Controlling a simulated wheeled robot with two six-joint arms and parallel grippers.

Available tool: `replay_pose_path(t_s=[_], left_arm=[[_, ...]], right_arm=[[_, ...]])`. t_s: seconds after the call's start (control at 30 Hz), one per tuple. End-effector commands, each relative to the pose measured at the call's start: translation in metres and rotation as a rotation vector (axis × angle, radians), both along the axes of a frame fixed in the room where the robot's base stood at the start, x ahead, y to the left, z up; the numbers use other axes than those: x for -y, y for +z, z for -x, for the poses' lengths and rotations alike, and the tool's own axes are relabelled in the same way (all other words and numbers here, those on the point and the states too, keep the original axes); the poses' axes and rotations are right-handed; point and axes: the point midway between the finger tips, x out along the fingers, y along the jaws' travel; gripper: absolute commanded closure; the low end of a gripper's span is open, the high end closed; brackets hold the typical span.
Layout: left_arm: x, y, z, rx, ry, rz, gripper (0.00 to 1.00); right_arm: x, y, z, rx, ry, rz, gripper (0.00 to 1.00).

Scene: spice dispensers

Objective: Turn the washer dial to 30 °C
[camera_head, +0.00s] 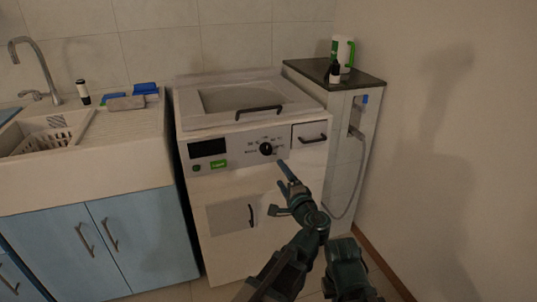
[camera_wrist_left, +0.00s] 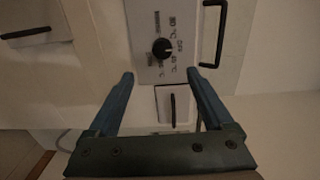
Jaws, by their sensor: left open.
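The white washer (camera_head: 225,180) stands in the middle of the head view. Its round black dial (camera_head: 266,149) sits on the front control panel, with small printed marks around it. The dial also shows in the left wrist view (camera_wrist_left: 162,49), beyond the fingertips and between their lines. I cannot read for sure which mark it points to. My left gripper (camera_head: 277,187) is in front of the washer, below the dial, with its blue fingers apart and nothing between them. It also shows in the left wrist view (camera_wrist_left: 160,76). It appears clear of the dial. My right gripper is not seen.
The panel has a dark display (camera_head: 208,147), a green button (camera_head: 219,164) and a drawer handle (camera_head: 313,138). A lower flap (camera_head: 230,217) is shut. A sink cabinet (camera_head: 140,240) stands left. A narrow cabinet (camera_head: 345,170) with a hose (camera_head: 359,175) stands right.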

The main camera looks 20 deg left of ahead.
Motion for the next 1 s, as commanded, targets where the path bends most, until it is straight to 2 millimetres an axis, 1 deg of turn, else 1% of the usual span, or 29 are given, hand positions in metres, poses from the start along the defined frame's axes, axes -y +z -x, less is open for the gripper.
replay_pose_path(t_s=[0.1, 0.27, 0.37, 0.6, 0.8, 1.0], left_arm=[[0.004, 0.003, -0.001, 0.007, -0.011, -0.019, 0.15], [0.0, 0.003, -0.007, 0.006, -0.009, -0.018, 0.15], [-0.007, 0.003, -0.018, 0.005, -0.007, -0.017, 0.15], [-0.035, 0.003, -0.06, 0.005, -0.005, -0.017, 0.15], [-0.056, 0.003, -0.09, 0.005, -0.006, -0.016, 0.15], [-0.069, 0.003, -0.109, 0.005, -0.007, -0.016, 0.15]], right_arm=[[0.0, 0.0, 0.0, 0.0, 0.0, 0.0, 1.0], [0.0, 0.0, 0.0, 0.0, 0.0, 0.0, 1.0], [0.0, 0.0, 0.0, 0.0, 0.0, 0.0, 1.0], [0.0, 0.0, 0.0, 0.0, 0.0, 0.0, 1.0], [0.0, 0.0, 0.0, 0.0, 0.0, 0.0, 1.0], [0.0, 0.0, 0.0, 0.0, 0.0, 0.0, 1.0]])
